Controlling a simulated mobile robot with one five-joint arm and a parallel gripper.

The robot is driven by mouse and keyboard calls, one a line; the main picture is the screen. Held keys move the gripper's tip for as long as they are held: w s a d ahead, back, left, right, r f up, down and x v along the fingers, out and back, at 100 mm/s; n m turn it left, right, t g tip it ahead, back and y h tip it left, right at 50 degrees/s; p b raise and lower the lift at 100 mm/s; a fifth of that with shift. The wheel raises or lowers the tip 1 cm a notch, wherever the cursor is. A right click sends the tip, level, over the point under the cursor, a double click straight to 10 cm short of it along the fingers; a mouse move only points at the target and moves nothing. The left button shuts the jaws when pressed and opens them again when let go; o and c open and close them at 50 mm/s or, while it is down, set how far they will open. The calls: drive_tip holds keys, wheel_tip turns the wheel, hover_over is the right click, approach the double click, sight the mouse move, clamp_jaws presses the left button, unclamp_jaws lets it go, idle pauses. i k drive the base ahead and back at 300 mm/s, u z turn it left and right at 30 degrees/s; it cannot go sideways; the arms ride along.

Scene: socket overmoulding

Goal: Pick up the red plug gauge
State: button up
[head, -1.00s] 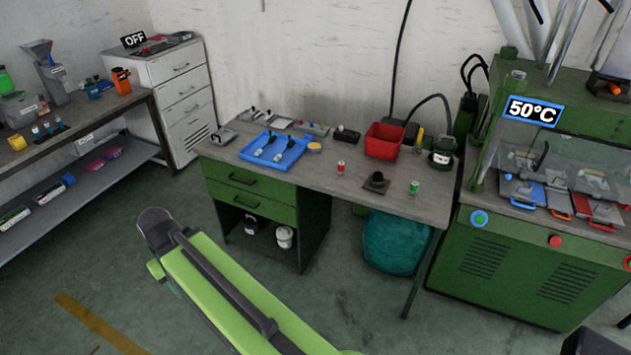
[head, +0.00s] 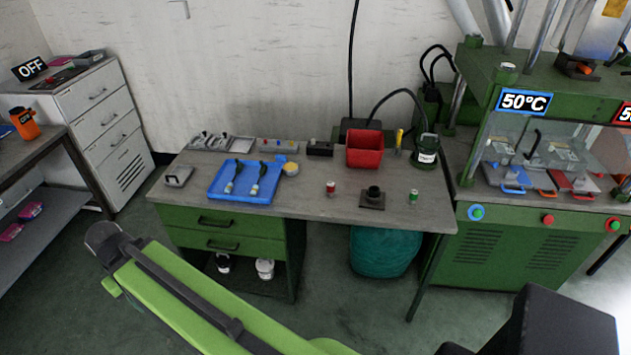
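My green arm link crosses the lower left, well in front of the bench and apart from the red plug gauge. I cannot make out my gripper's fingers in this view.
A blue tray (head: 215,193) with dark-handled tools lies left of the red gauge. A red bin (head: 364,149) stands behind it. A green press (head: 520,250) stands close at the right. The bench top around the red gauge is clear. Open floor lies before the bench.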

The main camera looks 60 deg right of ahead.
sight(330, 187)
drive_tip(key=z, duration=0.45)
drive_tip(key=i, duration=1.35)
drive_tip(key=z, duration=0.5)
drive_tip(key=k, duration=0.65)
drive_tip(key=z, duration=0.25)
drive_tip(key=i, duration=0.65)
drive_tip(key=u, duration=0.2)
